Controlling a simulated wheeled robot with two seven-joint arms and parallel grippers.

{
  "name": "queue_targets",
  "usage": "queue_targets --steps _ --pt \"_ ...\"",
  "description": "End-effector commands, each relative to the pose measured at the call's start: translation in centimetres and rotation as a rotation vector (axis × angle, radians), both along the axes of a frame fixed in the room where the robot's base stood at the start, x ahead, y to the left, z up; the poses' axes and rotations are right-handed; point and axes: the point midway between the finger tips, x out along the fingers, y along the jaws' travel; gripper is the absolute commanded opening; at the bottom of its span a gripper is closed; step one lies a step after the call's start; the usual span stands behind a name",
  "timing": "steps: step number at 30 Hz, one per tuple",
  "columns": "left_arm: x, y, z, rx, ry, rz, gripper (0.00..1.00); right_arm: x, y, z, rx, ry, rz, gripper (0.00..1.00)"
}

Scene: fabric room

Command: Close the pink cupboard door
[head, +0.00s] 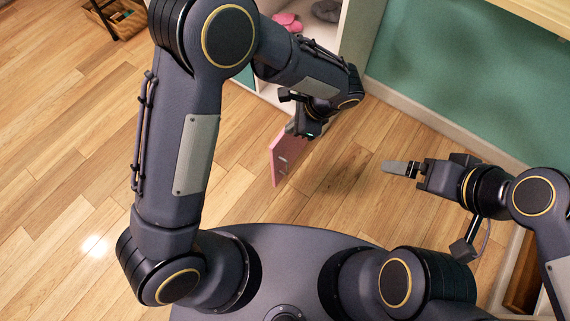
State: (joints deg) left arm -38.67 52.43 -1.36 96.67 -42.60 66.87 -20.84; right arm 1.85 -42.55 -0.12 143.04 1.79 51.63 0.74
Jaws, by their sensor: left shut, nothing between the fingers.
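The pink door (287,152) stands open, seen nearly edge-on, sticking out from the cupboard toward me over the wooden floor. My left gripper (299,128) is at the door's upper right edge, shut with nothing in it. It overlaps the door in the picture; I cannot tell whether they touch. The white cupboard (354,35) is behind my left arm, which hides much of its front and the door's hinge side. My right gripper (398,167) is to the right of the door, apart from it, above the floor. It is seen side-on, so its opening is unclear.
Pink shoes (287,22) and a dark grey shoe (327,10) lie in the cupboard. A green wall (440,75) with a white baseboard runs along the right. Floor to the left is clear.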

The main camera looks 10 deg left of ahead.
Motion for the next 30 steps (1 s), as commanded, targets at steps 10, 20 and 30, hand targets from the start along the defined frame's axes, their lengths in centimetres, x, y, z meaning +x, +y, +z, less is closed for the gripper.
queue_targets --steps 10,20,30 --pt "-0.9 -7.3 -16.3 0.309 0.033 -0.437 0.0 0.0 0.0 -6.4 0.0 0.0 0.0 1.0" --pt "-0.1 -5.6 -19.4 0.333 0.038 -0.463 0.0 0.0 0.0 -7.5 0.0 0.0 0.0 1.0" --pt "2.1 -1.1 -24.5 0.33 0.039 -0.462 0.0 0.0 0.0 -9.9 0.0 0.0 0.0 1.0"
